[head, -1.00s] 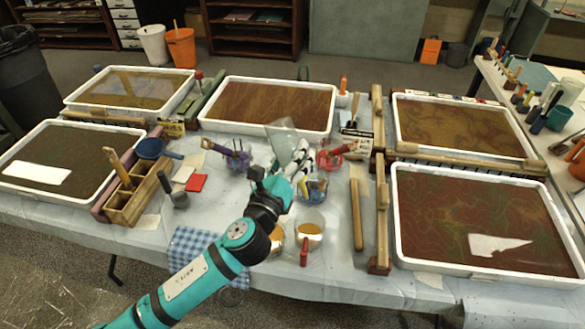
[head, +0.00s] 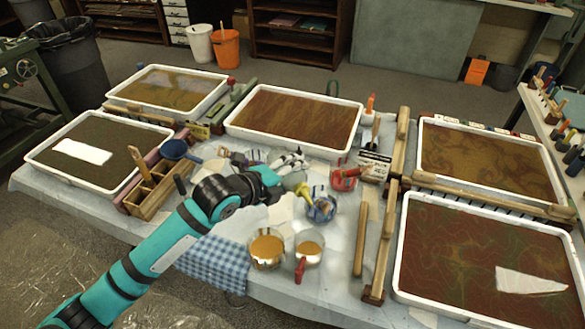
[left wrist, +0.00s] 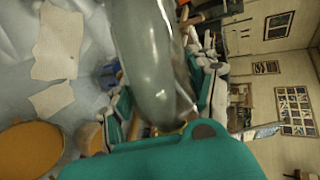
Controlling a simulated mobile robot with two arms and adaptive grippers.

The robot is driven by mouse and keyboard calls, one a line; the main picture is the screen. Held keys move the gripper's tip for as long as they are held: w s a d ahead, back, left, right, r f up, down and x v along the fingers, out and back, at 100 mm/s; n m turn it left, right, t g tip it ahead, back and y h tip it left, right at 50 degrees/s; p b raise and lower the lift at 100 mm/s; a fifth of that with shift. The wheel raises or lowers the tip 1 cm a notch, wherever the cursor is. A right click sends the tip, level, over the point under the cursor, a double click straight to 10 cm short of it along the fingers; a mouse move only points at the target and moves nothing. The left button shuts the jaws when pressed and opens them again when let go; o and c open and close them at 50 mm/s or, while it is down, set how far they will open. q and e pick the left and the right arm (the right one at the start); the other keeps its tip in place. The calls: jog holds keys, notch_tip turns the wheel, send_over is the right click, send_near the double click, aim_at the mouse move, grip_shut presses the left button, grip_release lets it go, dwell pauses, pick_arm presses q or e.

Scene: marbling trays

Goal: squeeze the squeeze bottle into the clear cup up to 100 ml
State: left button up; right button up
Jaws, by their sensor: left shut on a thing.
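My left gripper (head: 290,163) is over the middle of the table, shut on a grey, see-through squeeze bottle (left wrist: 155,60). In the left wrist view the bottle runs between the fingers, tilted. In the head view my gripper hides most of it; a yellow part (head: 293,181) beside the fingers may be its tip. Two see-through cups stand nearer the front edge: one with amber contents (head: 267,248), and one with amber contents and a red handle (head: 308,247). I cannot tell which is the task's clear cup, nor read any level marks. My right gripper is out of view.
A cup with blue contents (head: 321,209) and a red one (head: 345,179) stand close to the right of my gripper. White marbling trays (head: 398,265) surround the middle. Wooden bars (head: 361,240) lie at right. A wooden caddy (head: 158,193) stands at left, a checkered cloth (head: 215,262) in front.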

aim_at(300, 184)
pick_arm(q)
jog(key=s+r+n+g+p, duration=0.1)
jog(key=p, duration=0.1)
jog(key=s+d+r+n+g+p, duration=0.1)
jog(key=s+p, duration=0.1)
jog(key=s+d+r+n+g+h+p, duration=0.1)
jog(key=p, duration=0.1)
jog(key=shift+s+d+r+n+g, duration=0.1)
jog(key=shift+s+d+n+g, duration=0.1)
jog(key=shift+s+n+g, duration=0.15)
jog(key=shift+w+a+n+g+h, duration=0.15)
jog(key=shift+w+n+g+h, duration=0.15)
jog(key=shift+g, duration=0.15)
jog(key=w+r+n+g+h, duration=0.1)
jog(key=w+a+r+n+g+h+b, duration=0.1)
jog(key=w, duration=0.1)
jog(key=w+a+n+g+b, duration=0.1)
jog(key=n+g, duration=0.1)
jog(key=shift+w+r+h, duration=0.3)
jog(key=shift+r+h, duration=0.1)
jog(key=shift+w+a+r+n+g+h+b, duration=0.3)
jog(key=shift+w+r+n+g+b, duration=0.15)
jog(key=shift+b, duration=0.25)
jog(key=shift+r, duration=0.3)
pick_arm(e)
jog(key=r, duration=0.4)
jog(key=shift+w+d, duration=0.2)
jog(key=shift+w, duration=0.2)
